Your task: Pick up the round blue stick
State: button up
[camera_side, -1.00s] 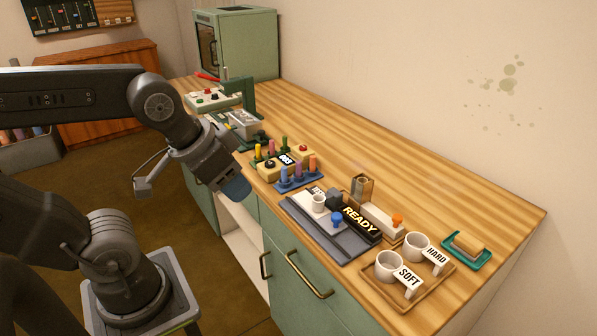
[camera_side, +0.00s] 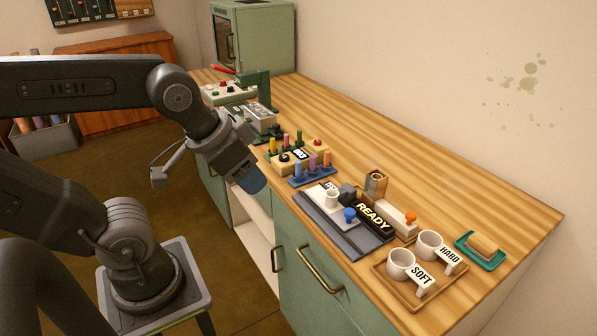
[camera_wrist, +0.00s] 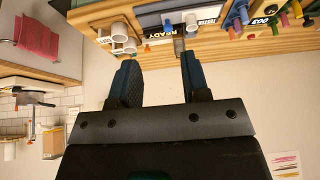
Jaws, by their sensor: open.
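The round blue stick (camera_side: 298,170) stands upright at the left end of a small blue rack (camera_side: 318,178), beside a purple stick (camera_side: 312,161) and an orange stick (camera_side: 327,160). My gripper (camera_side: 252,181) is in front of the counter's edge, to the left of the rack and apart from it. Its fingers are partly hidden in the side view. In the wrist view my gripper (camera_wrist: 157,80) has two dark blue fingers spread apart with nothing between them.
A yellow box with a display (camera_side: 300,155) and upright pegs stands just behind the rack. A grey tray with a white block (camera_side: 332,205) and a READY sign (camera_side: 374,216) lies to its right. A wooden tray (camera_side: 378,272) holds two cups. The counter's back is clear.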

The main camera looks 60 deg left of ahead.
jog(key=shift+o, duration=0.5)
jog(key=m+g, duration=0.6)
jog(key=m, duration=1.3)
send_over(298, 161)
notch_tip(298, 161, down, 7)
jog(key=f, duration=0.8)
jog(key=shift+s+f, duration=0.1)
jog(key=shift+s, duration=0.1)
jog(key=shift+w+d+f, duration=0.1)
jog(key=shift+f, duration=1.35)
jog(key=shift+w+f, duration=0.1)
jog(key=shift+f, duration=1.35)
